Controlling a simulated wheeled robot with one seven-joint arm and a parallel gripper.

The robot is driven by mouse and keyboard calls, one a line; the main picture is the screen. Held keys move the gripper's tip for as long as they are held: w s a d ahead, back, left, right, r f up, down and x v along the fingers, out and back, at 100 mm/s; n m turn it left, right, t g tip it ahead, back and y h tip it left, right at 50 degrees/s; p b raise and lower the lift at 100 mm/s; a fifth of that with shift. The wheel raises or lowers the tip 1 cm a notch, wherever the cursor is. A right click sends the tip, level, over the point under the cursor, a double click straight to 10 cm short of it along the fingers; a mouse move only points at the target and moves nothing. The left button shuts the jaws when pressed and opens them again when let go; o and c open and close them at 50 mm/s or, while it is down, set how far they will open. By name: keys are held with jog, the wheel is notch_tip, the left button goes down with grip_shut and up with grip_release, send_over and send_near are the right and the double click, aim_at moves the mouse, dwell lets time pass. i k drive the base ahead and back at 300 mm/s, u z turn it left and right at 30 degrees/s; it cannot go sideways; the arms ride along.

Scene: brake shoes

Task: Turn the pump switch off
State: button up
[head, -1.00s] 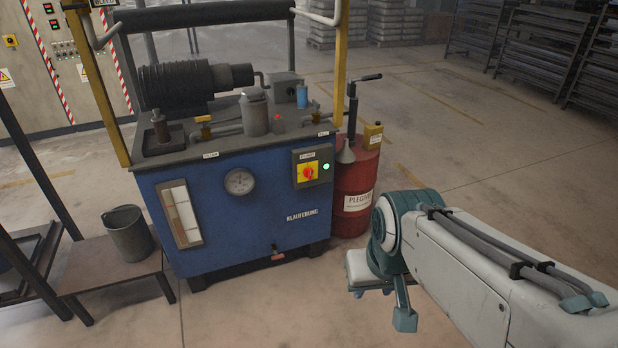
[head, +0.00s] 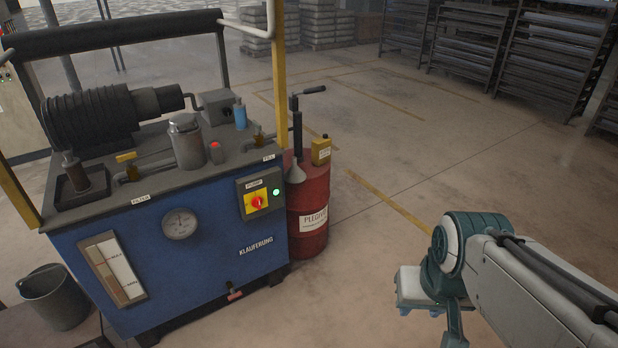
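The pump switch is a red rotary knob (head: 258,203) on a yellow plate, in a dark box (head: 243,206) labelled PUMP on the front of the blue hydraulic unit (head: 205,245). A green lamp (head: 276,192) beside the knob is lit. The knob's handle looks roughly upright, but it is small. My gripper (head: 420,309) shows only in part at the end of my white and teal arm, at the lower right. It is well to the right of the switch and apart from it. Its fingers are too unclear to read, and I see nothing held.
A red drum (head: 310,205) with a hand pump and a yellow can (head: 321,150) stands against the unit's right side. A yellow post (head: 278,80) rises at its corner. A bucket (head: 55,296) is at the lower left. The floor between drum and arm is clear.

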aim_at(257, 202)
jog(key=z, duration=0.25)
jog(key=i, duration=0.65)
jog(key=u, duration=0.7)
jog(key=i, duration=0.7)
jog(key=u, duration=0.8)
